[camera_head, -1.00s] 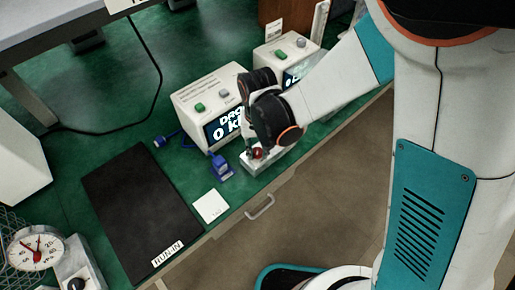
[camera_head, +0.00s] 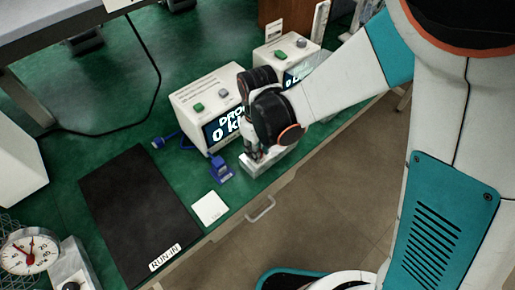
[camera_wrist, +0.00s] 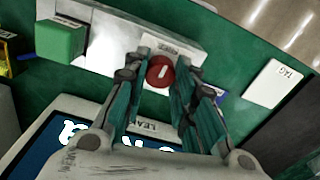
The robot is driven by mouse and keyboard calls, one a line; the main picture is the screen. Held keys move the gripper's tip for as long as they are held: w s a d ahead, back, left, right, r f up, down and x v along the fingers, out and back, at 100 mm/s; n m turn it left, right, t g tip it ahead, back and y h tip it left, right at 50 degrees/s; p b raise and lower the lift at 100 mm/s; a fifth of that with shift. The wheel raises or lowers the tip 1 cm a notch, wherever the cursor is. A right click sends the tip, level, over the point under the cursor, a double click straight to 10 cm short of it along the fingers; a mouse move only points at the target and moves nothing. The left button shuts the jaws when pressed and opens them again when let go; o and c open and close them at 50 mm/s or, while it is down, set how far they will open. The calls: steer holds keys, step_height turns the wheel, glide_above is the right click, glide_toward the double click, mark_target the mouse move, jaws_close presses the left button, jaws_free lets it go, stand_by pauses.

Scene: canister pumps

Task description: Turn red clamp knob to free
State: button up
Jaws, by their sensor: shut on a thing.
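The red clamp knob (camera_wrist: 161,71) is round with a white pointer line, and shows in the wrist view between the fingertips of my gripper (camera_wrist: 166,68). The fingers are shut on it from both sides. The knob sits on a pale clamp block (camera_wrist: 107,38), which carries small labels, one partly hidden by the fingers. In the head view the block (camera_head: 268,163) stands near the bench's front edge, and my gripper (camera_head: 253,152) reaches down onto it. The knob is hidden there behind my gripper.
A white display unit (camera_head: 205,95) with green and grey buttons stands just behind. A blue clamp part (camera_head: 219,170) and a white tag card (camera_head: 210,207) lie to the left. A black run-in mat (camera_head: 138,215) covers the left bench. A drawer handle (camera_head: 262,209) juts out in front.

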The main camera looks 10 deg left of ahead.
steer(key=shift+n, duration=0.4)
steer(key=o, duration=1.1)
steer(key=shift+r, duration=0.1)
step_height(320, 180, up, 7)
steer(key=shift+s+r, duration=0.1)
steer(key=shift+r, duration=0.1)
